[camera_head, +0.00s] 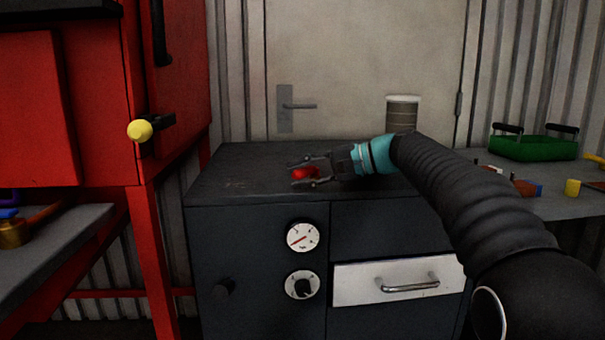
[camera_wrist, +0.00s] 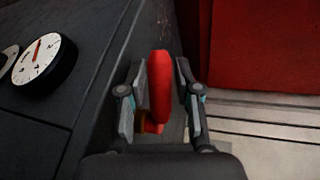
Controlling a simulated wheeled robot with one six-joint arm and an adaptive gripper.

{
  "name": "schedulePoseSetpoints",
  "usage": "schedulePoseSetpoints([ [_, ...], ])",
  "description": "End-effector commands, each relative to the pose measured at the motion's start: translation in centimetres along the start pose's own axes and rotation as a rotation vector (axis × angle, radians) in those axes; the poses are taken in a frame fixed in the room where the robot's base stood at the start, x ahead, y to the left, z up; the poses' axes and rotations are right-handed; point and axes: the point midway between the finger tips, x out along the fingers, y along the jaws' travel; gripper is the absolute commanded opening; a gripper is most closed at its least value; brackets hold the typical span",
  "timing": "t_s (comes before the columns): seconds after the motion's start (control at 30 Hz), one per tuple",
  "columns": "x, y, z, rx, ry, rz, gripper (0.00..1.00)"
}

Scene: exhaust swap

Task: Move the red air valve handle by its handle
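The red air valve handle (camera_head: 304,173) is at the top front of the dark cabinet, between the fingers of my gripper (camera_head: 300,174). In the wrist view the handle (camera_wrist: 160,88) is a rounded red lever running lengthwise between the two finger pads of my gripper (camera_wrist: 162,95). A small gap shows on each side, so the fingers are open around it and do not appear to press on it. The lower end of the handle, near a small brass-coloured part, is partly hidden.
The dark cabinet (camera_head: 257,230) carries a gauge (camera_head: 303,237), a dial (camera_head: 302,285) and a white drawer (camera_head: 398,282). A ribbed canister (camera_head: 402,113) stands behind my arm. A red machine (camera_head: 66,115) is at left; a green tray (camera_head: 532,148) is at right.

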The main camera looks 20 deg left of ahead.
Motion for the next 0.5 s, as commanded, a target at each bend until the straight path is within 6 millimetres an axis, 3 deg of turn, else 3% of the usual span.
schedulePoseSetpoints([
  [0.27,-0.9,0.0,-0.1,0.000,0.002,0.000,0.33],
  [0.5,-5.1,-0.1,-0.1,-0.001,0.004,-0.001,0.33],
])
